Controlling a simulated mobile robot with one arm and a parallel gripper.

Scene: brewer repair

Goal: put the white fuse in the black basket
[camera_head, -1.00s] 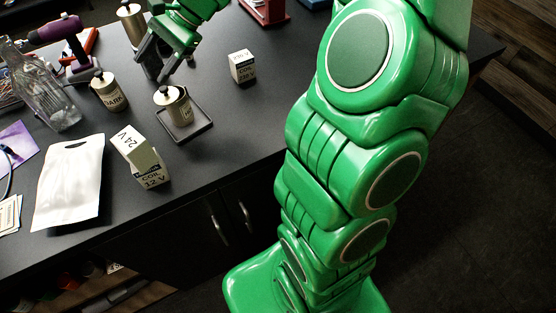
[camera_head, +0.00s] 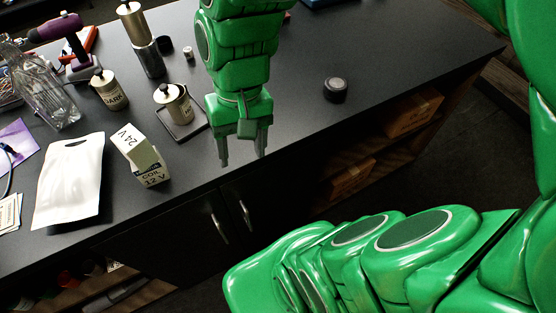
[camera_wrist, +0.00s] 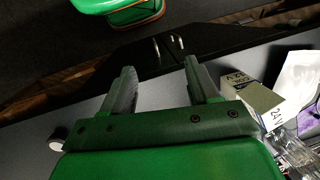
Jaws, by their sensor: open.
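I cannot make out a white fuse for sure. A small pale cylinder with a darker top (camera_head: 188,52) stands at the back of the counter, and I cannot tell if it is the fuse. No black basket shows in either view. My gripper (camera_head: 243,160) is open and empty, pointing down by the counter's front edge. In the wrist view its two fingers (camera_wrist: 158,78) are spread with nothing between them, and the counter edge and cupboard handles show beyond.
A coil box (camera_head: 141,158), a white pouch (camera_head: 70,185) and a canister on a black square tray (camera_head: 197,133) stand left of my gripper.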

